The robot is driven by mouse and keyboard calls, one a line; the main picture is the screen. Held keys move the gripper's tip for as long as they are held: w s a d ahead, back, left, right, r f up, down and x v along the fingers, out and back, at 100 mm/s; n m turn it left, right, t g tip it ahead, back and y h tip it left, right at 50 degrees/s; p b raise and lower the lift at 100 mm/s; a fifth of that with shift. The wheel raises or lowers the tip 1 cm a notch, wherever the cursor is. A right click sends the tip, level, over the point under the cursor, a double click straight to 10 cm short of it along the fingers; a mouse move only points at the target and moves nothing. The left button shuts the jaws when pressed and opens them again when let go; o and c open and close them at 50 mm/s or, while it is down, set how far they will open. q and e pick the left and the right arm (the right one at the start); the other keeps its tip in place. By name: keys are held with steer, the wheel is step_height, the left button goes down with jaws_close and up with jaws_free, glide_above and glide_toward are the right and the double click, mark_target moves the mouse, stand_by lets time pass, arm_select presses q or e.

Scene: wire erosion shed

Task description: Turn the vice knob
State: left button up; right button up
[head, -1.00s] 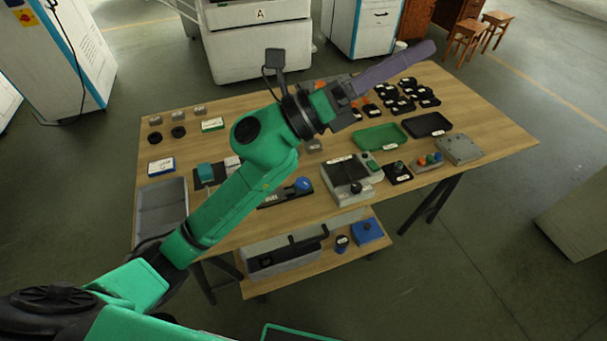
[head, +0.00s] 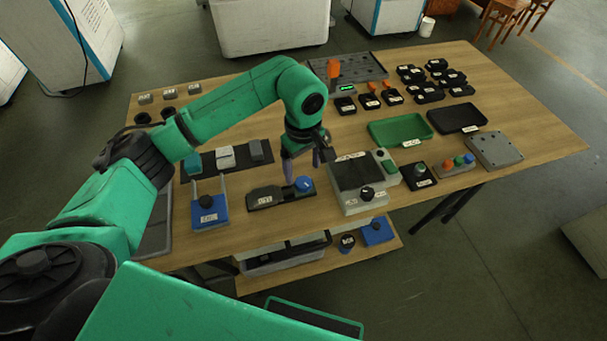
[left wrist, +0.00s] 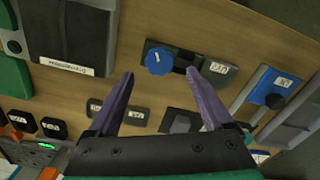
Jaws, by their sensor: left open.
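The vice (head: 267,197) is a dark, low block with a label and a round blue knob (head: 304,184) at its right end, near the front edge of the table. My left gripper (head: 302,166) points down just above and behind the blue knob, with its purple fingers apart and nothing between them. In the left wrist view the blue knob (left wrist: 158,61), with a pale mark on its top, lies beyond and between the open fingertips (left wrist: 160,74), apart from them. The vice body (left wrist: 212,72) extends to the right there. My right gripper is out of view.
A dark strip with grey blocks (head: 226,158) lies behind. Green (head: 400,131) and black trays are further right.

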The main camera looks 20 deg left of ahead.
mark_target(303, 182)
arm_select(q)
step_height(303, 182, down, 5)
steer(key=shift+r, duration=0.1)
jaws_close()
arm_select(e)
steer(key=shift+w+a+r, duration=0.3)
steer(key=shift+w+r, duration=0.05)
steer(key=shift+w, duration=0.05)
